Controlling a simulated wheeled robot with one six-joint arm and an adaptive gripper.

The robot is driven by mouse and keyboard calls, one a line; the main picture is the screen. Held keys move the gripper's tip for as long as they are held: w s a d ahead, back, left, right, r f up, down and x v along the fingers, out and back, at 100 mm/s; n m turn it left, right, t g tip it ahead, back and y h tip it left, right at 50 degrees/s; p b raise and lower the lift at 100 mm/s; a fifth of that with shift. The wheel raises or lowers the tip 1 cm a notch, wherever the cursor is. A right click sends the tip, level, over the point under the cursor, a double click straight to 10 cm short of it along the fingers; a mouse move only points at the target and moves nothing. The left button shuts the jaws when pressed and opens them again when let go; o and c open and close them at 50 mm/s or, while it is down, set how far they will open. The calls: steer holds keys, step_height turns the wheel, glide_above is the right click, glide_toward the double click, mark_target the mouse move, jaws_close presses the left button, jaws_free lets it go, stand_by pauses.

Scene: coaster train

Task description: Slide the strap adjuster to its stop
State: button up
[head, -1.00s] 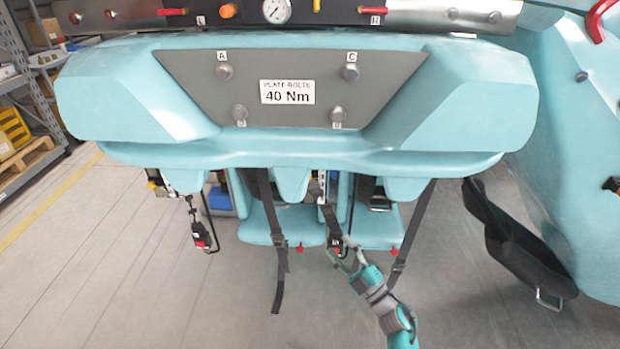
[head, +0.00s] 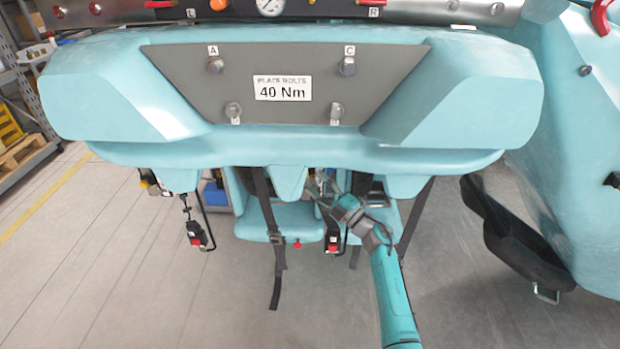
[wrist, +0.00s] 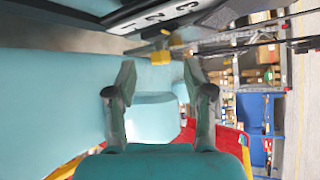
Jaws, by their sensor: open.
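A dark strap (head: 264,205) hangs below the teal seat row, left of my arm, with a dark adjuster (head: 277,238) on it and a loose tail below. A second strap (head: 413,218) hangs right of my arm; its lower part is hidden behind the arm. My gripper (head: 325,188) is under the seat row, right of the left strap and apart from its adjuster. In the wrist view my gripper (wrist: 160,82) has its fingers wide apart, with nothing held between them. No strap adjuster can be made out there.
Two black buckles with red buttons hang low, one at left (head: 196,235) and one beside my arm (head: 333,243). The teal seat row (head: 300,155) overhangs my gripper. A yellow block (wrist: 160,57) shows beyond the fingertips. Grey floor is open at front left.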

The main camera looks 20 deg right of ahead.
steer(key=shift+x, duration=1.75)
